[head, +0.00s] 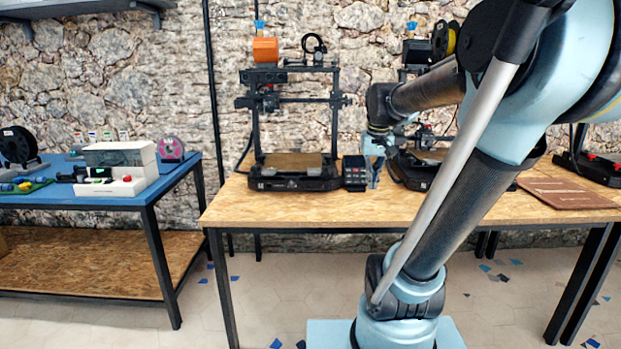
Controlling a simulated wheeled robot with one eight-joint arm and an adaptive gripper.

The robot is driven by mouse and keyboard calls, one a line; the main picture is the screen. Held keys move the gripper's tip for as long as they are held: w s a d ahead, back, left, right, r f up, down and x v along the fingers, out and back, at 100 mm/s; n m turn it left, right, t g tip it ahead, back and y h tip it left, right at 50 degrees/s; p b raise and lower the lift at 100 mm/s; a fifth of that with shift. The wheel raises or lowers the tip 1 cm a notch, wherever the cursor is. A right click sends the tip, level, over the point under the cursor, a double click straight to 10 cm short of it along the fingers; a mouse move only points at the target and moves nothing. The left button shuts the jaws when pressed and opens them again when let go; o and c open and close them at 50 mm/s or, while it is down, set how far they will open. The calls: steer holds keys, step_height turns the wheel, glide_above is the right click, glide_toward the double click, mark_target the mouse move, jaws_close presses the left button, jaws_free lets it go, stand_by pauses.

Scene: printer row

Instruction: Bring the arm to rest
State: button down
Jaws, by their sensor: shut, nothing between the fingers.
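My arm rises from its light blue base at the lower right and folds back across the right half of the head view. My gripper (373,173) points down over the wooden table (300,211), close to the right side of a printer's control box (354,172). It is shut and holds nothing. I cannot tell whether its tips touch the table. My arm hides much of the second printer (424,165) behind it.
A black 3D printer (295,180) with an orange spool stands left of my gripper. A brown board (565,193) lies on the table's right. A blue table (90,199) with a white box (120,160) stands at left.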

steer(key=s+f, duration=1.5)
steer(key=s, duration=0.2)
steer(key=shift+d+f, duration=0.15)
steer(key=shift+f, duration=0.15)
steer(key=shift+w+f, duration=0.2)
steer(key=shift+w, duration=0.3)
